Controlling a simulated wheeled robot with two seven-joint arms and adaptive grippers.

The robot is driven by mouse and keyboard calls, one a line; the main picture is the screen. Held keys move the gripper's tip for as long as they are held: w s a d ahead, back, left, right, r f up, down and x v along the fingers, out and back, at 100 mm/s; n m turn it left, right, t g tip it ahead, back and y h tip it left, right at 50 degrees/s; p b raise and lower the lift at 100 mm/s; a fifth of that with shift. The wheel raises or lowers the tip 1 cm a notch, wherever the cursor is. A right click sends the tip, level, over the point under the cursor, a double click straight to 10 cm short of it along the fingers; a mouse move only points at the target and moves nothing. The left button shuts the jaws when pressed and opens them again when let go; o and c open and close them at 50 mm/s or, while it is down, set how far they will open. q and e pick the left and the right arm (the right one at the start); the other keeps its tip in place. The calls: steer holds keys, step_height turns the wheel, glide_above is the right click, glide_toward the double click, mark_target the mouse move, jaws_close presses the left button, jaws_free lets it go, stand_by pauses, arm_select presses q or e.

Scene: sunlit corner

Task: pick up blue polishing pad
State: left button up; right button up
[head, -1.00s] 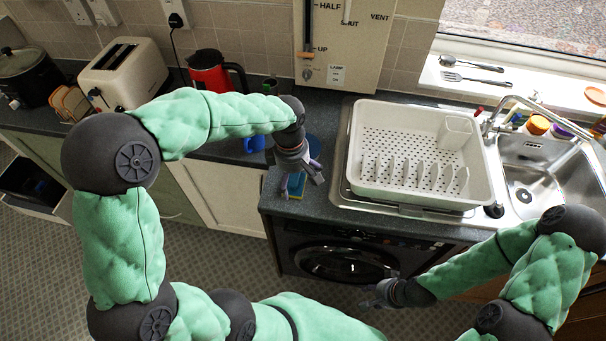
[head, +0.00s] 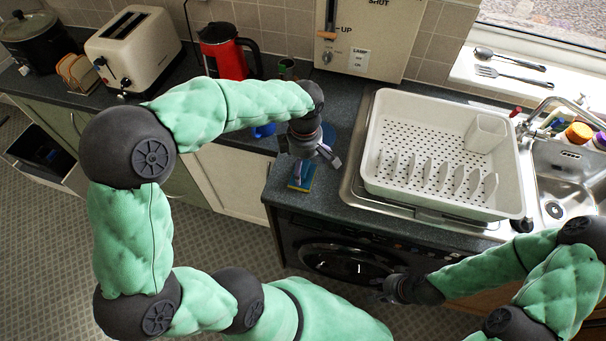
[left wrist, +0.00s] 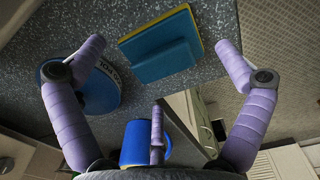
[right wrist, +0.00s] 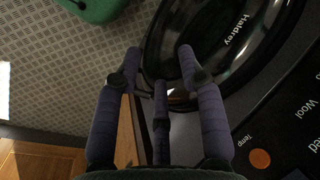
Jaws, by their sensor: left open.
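The blue polishing pad seems to be the blue square block with a yellow layer (head: 302,177), lying flat on the counter near its front edge. It also shows in the left wrist view (left wrist: 160,48), with a raised blue block on top. My left gripper (head: 316,163) is open and empty above it. In the left wrist view its fingertips (left wrist: 160,45) are spread on either side of the pad, apart from it. My right gripper (head: 382,284) hangs low in front of the washing machine. Its fingers (right wrist: 159,54) are apart with nothing between them.
A round blue disc (left wrist: 98,92) and a blue mug (left wrist: 135,142) are close to my left fingers. A white dish rack (head: 440,155) stands right of the pad. The washing machine (head: 345,258) is below the counter.

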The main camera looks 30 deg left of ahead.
mark_target(303, 169)
arm_select(q)
step_height(303, 169, down, 4)
steer(key=shift+a+f+b, duration=0.15)
steer(key=shift+f+b, duration=0.05)
steer(key=shift+b, duration=0.45)
steer(key=shift+s, duration=0.15)
steer(key=c, duration=1.2)
